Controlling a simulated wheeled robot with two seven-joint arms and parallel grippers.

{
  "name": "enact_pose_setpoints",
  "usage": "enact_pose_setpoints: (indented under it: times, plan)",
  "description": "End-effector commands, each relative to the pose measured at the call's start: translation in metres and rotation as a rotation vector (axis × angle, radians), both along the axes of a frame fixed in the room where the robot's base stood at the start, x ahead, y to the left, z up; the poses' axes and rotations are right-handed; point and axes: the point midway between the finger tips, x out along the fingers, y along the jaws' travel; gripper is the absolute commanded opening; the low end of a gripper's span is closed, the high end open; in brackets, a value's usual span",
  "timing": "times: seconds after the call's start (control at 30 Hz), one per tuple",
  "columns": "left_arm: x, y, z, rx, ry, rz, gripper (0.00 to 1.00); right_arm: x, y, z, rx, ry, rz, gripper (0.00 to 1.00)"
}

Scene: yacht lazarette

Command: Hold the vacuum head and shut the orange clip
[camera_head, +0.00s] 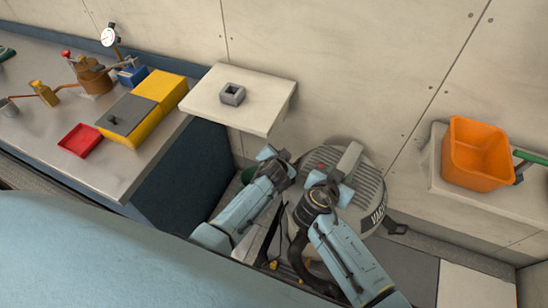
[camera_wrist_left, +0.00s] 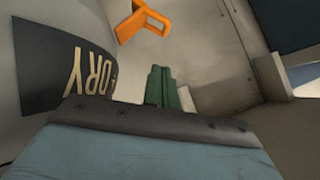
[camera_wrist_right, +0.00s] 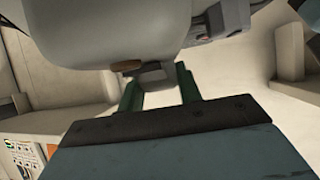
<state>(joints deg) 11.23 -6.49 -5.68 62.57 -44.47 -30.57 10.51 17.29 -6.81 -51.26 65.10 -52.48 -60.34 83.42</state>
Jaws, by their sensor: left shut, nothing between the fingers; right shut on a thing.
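The vacuum head (camera_head: 368,187) is a grey, round, ribbed top with a pale handle (camera_head: 349,158), below the wall in the head view. My right gripper (camera_head: 335,182) is at it. In the right wrist view its green fingers are apart with a grey block-like part of the vacuum head (camera_wrist_right: 155,76) between them. The orange clip (camera_wrist_left: 146,20) shows at the top of the left wrist view, tilted, beside the drum with its "DRY" label (camera_wrist_left: 85,75). My left gripper (camera_wrist_left: 160,88) is shut and empty, apart from the clip. The clip is hidden in the head view.
A white shelf (camera_head: 240,95) with a grey square block is above my arms. An orange bin (camera_head: 478,152) stands on a ledge at right. The left bench (camera_head: 60,135) holds a yellow box, red tray and several tools. A dark hose (camera_head: 300,250) lies near my arms.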

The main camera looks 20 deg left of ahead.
Motion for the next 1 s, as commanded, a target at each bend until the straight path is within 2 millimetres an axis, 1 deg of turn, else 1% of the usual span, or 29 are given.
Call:
enact_pose_setpoints:
  times: [0.03,0.17,0.3,0.53,0.67,1.0]
  plan:
    - [0.005,0.002,-0.003,0.002,0.001,0.001,0.0,0.0,-0.001,0.0,0.0,0.0,-0.001,0.03]
    - [0.014,0.005,-0.012,0.0,0.002,-0.002,0.0,0.0,-0.001,0.0,-0.001,0.0,-0.002,0.03]
    - [0.014,0.014,-0.027,0.002,0.002,-0.002,0.0,0.0,-0.001,0.0,-0.001,0.0,-0.002,0.03]
    - [0.016,0.021,-0.04,0.002,0.001,-0.001,0.0,0.0,-0.001,0.0,-0.001,0.0,-0.002,0.03]
    - [0.016,0.023,-0.043,0.0,0.001,-0.001,0.0,0.0,-0.001,0.0,-0.002,0.0,-0.001,0.03]
    - [0.016,0.023,-0.044,-0.001,0.0,-0.001,0.0,0.0,-0.001,0.0,-0.002,0.0,-0.001,0.03]
